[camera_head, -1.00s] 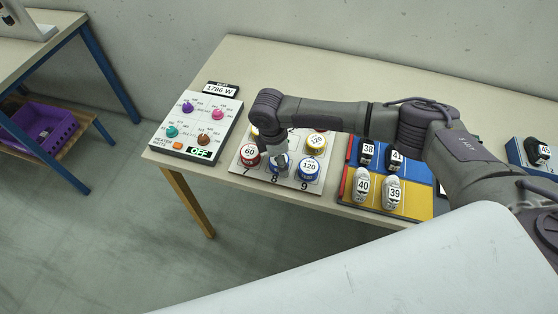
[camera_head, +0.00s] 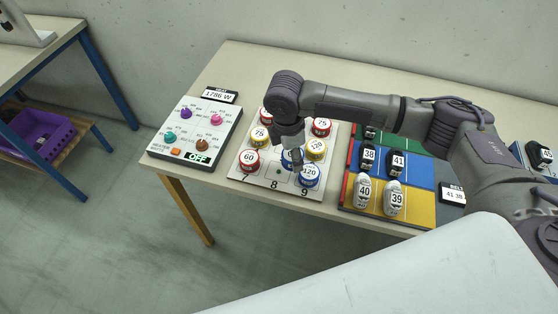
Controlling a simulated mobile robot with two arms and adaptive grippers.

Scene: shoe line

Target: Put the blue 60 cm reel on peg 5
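My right gripper (camera_head: 293,148) reaches over the reel board (camera_head: 265,180) from the right. It appears shut on a blue reel (camera_head: 286,161), mostly hidden by the fingers; its label cannot be read. The reel is near the middle column, between the 8 spot and the row behind; its height over the board is unclear. The spot above the number 8 shows bare. A blue reel marked 120 (camera_head: 309,175) sits at 9. The peg 5 area is hidden behind my gripper. My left gripper is not in view.
A red 60 reel (camera_head: 249,160) is at 7. A yellow 75 reel (camera_head: 259,136) and a yellow 120 reel (camera_head: 315,148) flank the middle row. A red 75 reel (camera_head: 320,126) stands behind. A heater panel (camera_head: 178,155) is left; a shoe rack (camera_head: 420,208) is right.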

